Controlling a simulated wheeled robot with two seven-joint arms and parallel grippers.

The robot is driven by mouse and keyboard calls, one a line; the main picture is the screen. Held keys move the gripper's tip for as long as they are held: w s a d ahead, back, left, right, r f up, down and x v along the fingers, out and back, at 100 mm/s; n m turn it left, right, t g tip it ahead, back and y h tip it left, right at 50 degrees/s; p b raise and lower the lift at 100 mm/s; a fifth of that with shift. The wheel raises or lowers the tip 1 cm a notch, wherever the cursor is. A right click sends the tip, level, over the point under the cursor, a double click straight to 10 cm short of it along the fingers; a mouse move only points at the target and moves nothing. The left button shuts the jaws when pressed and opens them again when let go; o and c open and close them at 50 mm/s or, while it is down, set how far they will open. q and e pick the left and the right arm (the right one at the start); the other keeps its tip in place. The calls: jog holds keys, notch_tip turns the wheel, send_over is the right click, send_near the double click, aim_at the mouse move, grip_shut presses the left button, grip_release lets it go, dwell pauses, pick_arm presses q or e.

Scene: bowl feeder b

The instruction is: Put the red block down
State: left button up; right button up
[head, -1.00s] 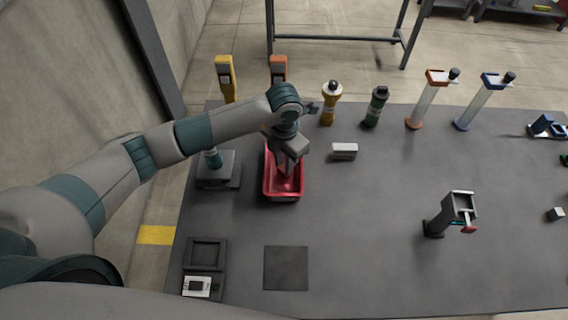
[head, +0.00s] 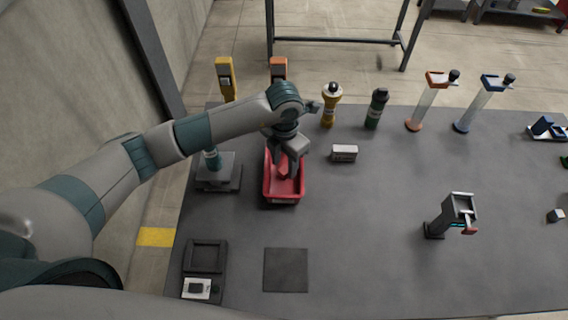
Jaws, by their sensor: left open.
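A red tray (head: 284,200) stands on the grey table at the left of centre. My left gripper (head: 284,170) points down into the tray, with its fingers apart. A red shape that looks like the red block (head: 284,171) shows between and below the fingers, inside the tray. It blends with the tray's red, and the fingers partly cover it, so I cannot tell whether it rests on the tray floor. My right gripper is not in view.
A grey press-like stand (head: 217,172) is close to the tray's left. A small white-grey box (head: 344,153) lies to its right. Yellow (head: 329,107) and green (head: 376,109) bottles stand behind. A dark square mat (head: 286,269) lies in front; the table's middle is clear.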

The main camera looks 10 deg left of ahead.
aim_at(284, 170)
pick_arm(q)
notch_tip(284, 170, up, 11)
jog(key=b, duration=0.4)
jog(key=shift+s+r, duration=0.15)
dwell(0.5)
